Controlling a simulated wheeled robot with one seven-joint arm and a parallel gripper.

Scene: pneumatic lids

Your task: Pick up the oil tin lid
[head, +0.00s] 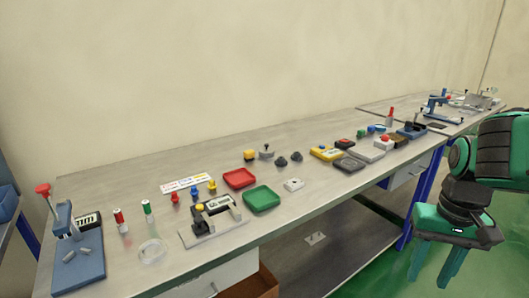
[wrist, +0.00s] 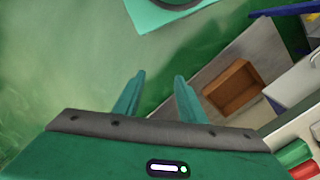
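My gripper (head: 434,272) hangs at the right of the head view, off the table's front edge, over the green floor. In the wrist view its two fingers (wrist: 156,88) are apart with nothing between them. No thing in view is plainly the oil tin lid; the small parts on the table are too small to tell. A red square tray (head: 239,178) and a green square tray (head: 262,199) lie mid-table. A clear round dish (head: 152,252) lies near the front left.
The long grey workbench (head: 110,180) holds a blue press (head: 78,262) at left, a yellow box (head: 326,153) mid-right and a blue clamp stand (head: 436,104) at the far right. A brown open box (wrist: 230,88) is below the bench. The back strip of the bench is mostly clear.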

